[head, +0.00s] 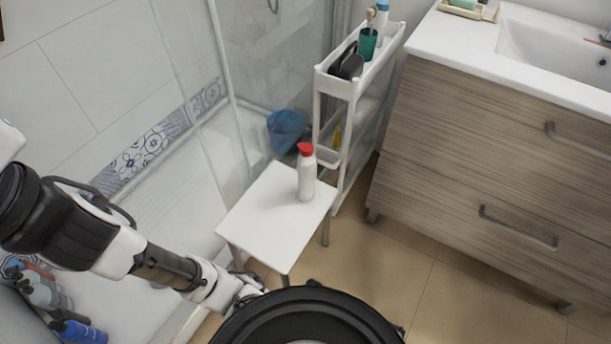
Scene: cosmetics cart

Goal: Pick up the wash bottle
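The wash bottle (307,176), white with a red cap, stands upright on a small white stool (265,215), towards the stool's right side. My arm reaches in from the left edge of the head view. My gripper (250,296) is low in the picture, below the stool's near edge and left of the round black part of my own body. It is apart from the bottle. The fingers are small and partly hidden, so I cannot tell whether they are open or shut.
A narrow white cart (352,90) with a green cup (367,43) stands behind the stool. A wooden vanity (480,130) is on the right, a glass shower screen (270,55) behind left. A blue bin (286,130) and several bottles (80,332) show. Floor is clear at right.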

